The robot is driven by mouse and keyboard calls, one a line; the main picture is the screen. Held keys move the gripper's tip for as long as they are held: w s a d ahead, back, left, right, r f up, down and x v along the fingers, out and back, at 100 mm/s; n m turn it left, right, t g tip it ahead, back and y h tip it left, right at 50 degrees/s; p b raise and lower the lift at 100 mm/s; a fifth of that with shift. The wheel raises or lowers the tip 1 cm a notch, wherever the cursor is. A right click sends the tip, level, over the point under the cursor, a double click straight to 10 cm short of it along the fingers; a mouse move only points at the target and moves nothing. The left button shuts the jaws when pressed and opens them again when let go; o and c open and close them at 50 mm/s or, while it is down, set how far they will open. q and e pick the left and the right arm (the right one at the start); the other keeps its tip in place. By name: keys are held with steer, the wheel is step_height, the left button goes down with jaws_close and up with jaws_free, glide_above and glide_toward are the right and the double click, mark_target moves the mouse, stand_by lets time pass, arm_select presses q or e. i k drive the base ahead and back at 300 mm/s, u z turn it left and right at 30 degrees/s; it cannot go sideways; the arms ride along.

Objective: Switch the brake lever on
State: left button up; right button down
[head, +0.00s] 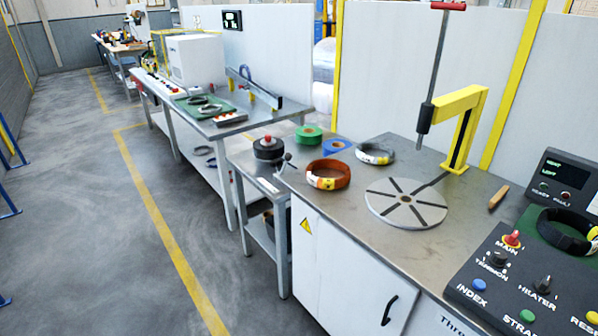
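No part in the head view is labelled as the brake lever, so I cannot tell for sure which it is. A small lever with a round grey knob (287,157) stands at the left edge of the metal workbench, tilted up. A tall dark rod (436,75) with a red crossbar handle (447,5) stands nearly upright, held by a yellow bracket arm (464,125) at the bench's back. Whether either is on or off I cannot tell. Neither of my grippers shows in the head view.
A control panel (520,275) with buttons is at right. The floor (105,235) at left is clear.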

mark_target(288, 156)
steer(key=u, duration=0.65)
steer(key=i, duration=1.5)
steer(key=z, duration=0.75)
